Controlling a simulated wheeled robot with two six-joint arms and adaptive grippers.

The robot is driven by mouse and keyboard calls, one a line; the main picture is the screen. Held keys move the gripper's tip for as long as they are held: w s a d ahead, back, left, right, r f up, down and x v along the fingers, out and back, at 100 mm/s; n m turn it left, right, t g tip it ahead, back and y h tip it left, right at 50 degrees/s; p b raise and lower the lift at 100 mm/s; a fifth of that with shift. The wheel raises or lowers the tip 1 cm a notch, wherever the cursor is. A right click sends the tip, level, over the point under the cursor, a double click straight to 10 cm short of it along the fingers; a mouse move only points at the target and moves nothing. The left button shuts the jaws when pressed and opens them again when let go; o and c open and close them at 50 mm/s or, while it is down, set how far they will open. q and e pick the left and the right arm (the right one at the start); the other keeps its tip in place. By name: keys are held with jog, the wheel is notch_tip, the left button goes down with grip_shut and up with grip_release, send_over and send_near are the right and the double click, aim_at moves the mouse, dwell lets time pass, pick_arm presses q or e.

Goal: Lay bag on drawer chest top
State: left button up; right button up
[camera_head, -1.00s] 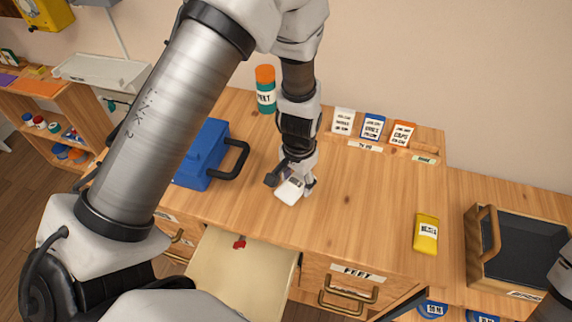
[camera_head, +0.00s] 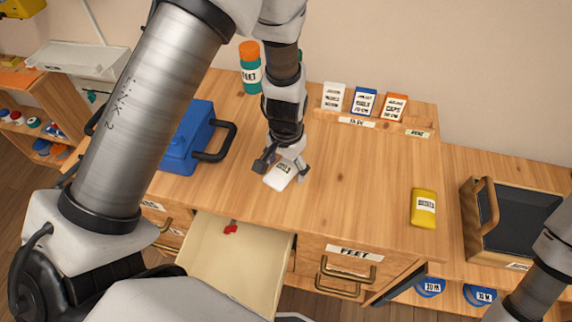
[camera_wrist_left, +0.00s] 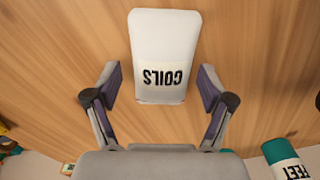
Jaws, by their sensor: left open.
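The white bag (camera_head: 281,176), labelled COILS in the left wrist view (camera_wrist_left: 165,60), lies on the wooden top of the drawer chest (camera_head: 335,205). My left gripper (camera_head: 281,170) is just over the bag. In the left wrist view its fingers (camera_wrist_left: 160,92) stand apart on either side of the bag's near end, with wood showing between each finger and the bag. It is open and holds nothing. Part of my right arm (camera_head: 545,265) shows at the right edge of the head view; its gripper is out of sight.
A blue toolbox (camera_head: 185,145) stands left of the bag and an orange-capped bottle (camera_head: 250,70) behind. A yellow bag (camera_head: 424,207) lies at the right. Below, a drawer (camera_head: 235,260) is open with a small red item (camera_head: 230,229) inside. Small cards stand in a rack (camera_head: 370,125) at the back.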

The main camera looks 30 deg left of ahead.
aim_at(286, 166)
pick_arm(q)
jog(key=shift+r, duration=0.1)
notch_tip(286, 166, up, 12)
dwell(0.8)
